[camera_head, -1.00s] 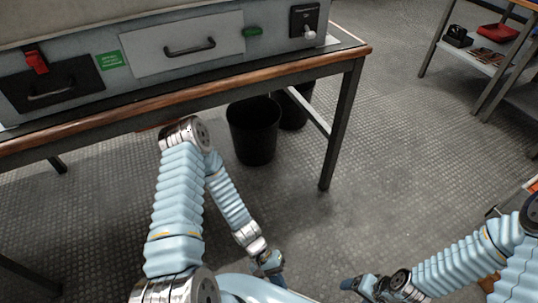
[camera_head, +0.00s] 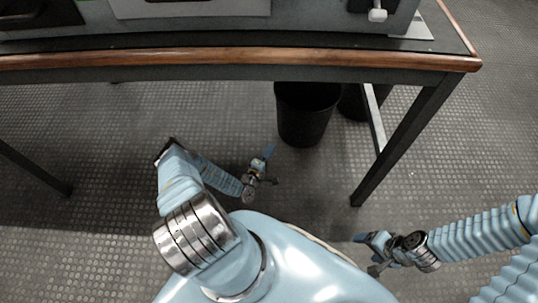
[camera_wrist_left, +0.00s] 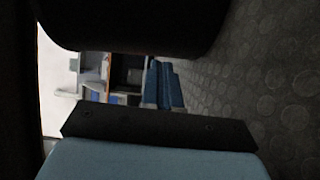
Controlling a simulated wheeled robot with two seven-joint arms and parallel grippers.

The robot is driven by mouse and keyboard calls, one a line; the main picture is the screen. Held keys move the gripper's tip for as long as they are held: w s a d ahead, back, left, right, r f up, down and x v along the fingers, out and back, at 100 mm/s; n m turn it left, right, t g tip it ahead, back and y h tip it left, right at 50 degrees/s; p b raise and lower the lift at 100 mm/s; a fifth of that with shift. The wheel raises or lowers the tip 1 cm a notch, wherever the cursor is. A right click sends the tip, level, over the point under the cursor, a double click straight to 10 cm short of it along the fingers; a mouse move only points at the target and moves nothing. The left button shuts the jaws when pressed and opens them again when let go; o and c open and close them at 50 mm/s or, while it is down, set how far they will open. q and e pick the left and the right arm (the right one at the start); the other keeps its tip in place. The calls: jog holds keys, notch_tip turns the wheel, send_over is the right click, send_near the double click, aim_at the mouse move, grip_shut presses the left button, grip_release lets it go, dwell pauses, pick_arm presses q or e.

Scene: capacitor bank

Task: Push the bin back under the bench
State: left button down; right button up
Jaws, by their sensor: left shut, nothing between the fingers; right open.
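A black round bin (camera_head: 306,118) stands upright on the floor, its rim partly hidden by the front edge of the bench (camera_head: 225,72). My left gripper (camera_head: 268,153) is low, just left of the bin and apart from it in the head view. My right gripper (camera_head: 366,252) is open and empty, right of my base and in front of the bench leg.
A second dark bin (camera_head: 361,105) stands behind and right of the first, partly behind the brace. The right bench leg (camera_head: 405,143) and slanting brace (camera_head: 374,118) bound the right side. Floor under the bench left of the bin is clear.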

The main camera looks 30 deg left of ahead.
aim_at(293, 136)
pick_arm(q)
jog(key=w+b, duration=0.1)
jog(key=w, duration=0.4)
jog(key=shift+w+a+f, duration=0.1)
jog(key=shift+w, duration=0.2)
jog(key=shift+w+d+b, duration=0.3)
jog(key=shift+w+d, duration=0.5)
jog(key=shift+d, duration=0.05)
jog(key=shift+w+d, duration=0.4)
jog(key=shift+w, duration=0.05)
jog(key=shift+w+d, duration=1.15)
jog(key=shift+w, duration=0.25)
